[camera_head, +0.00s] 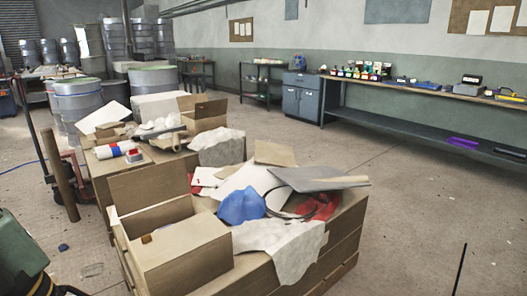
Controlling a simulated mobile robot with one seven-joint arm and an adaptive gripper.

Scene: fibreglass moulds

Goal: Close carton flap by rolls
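An open cardboard carton (188,262) stands at the near left end of the wooden crate-like bench. Its back flap (150,187) stands raised, and a small orange-brown piece shows inside. A second open carton (206,125) sits farther back, with flaps up. A white roll with red and blue ends (115,150) lies on the farther bench, left of that second carton. A small red-and-white item (134,155) lies beside the roll. My gripper is not in view.
Right of the near carton lie a blue cloth-like heap (241,206), white sheets (285,247), red material and a grey board (318,179). Metal drums (82,103) stand at back left. A long workbench (430,93) lines the right wall. The floor between is mostly clear.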

